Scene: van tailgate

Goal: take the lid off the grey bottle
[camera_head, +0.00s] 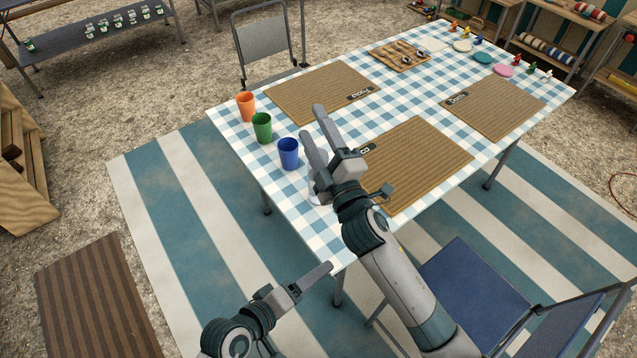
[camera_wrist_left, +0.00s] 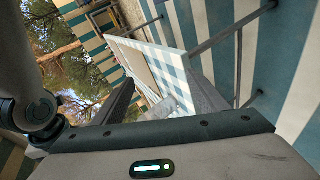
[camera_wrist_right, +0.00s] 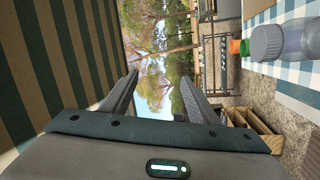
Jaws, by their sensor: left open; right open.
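The bottle (camera_wrist_right: 306,39) shows in the right wrist view at the right edge, with a ribbed grey lid (camera_wrist_right: 268,43) on it. Its body looks pale and translucent, and part of it is cut off by the frame. In the head view my right gripper (camera_head: 312,121) is over the table's near left edge and hides most of the bottle; only pale slivers show. The right gripper is open, with nothing between its fingers (camera_wrist_right: 159,80). The bottle is to the side of them. My left gripper (camera_wrist_left: 163,86) is open and empty, off the table's near corner.
Orange (camera_head: 246,106), green (camera_head: 262,127) and blue (camera_head: 289,153) cups stand along the left edge of the checked table (camera_head: 230,133). Brown mats (camera_head: 422,165) lie on it. A blue chair (camera_head: 470,290) stands at the near side. Small figures and discs are at the far end.

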